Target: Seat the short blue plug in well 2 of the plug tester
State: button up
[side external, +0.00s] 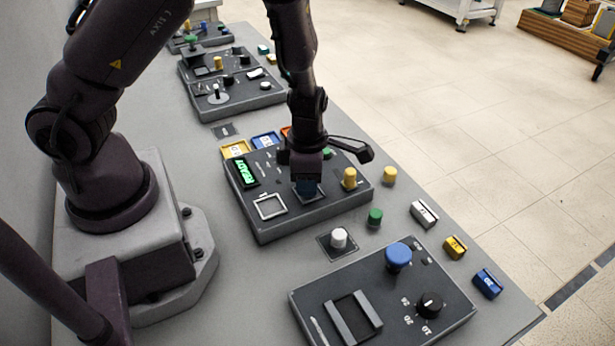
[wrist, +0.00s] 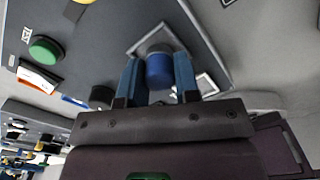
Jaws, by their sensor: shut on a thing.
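The plug tester (side external: 262,228) is a dark grey box with a lit green READY display (side external: 246,172). It has an empty square-framed well (side external: 270,206) at its near left and another square-framed well (wrist: 140,44) under my gripper. My gripper (side external: 308,187) points down over that second well. In the wrist view its two blue fingers are shut on a round blue plug (wrist: 159,70), which stands upright inside the outline of the well's frame. The plug's lower end is hidden, so I cannot tell how deep it sits. I cannot read the well numbers.
A white plug (side external: 338,239) on a square pad, a green plug (side external: 375,217) and a yellow plug (side external: 389,175) stand nearby. A panel with a blue button (side external: 398,256) lies in front.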

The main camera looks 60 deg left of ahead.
jog(key=shift+f, duration=0.2)
dwell(0.5)
jog(key=o, duration=1.5)
jog(key=shift+c, duration=0.2)
jog(key=shift+r, duration=3.5)
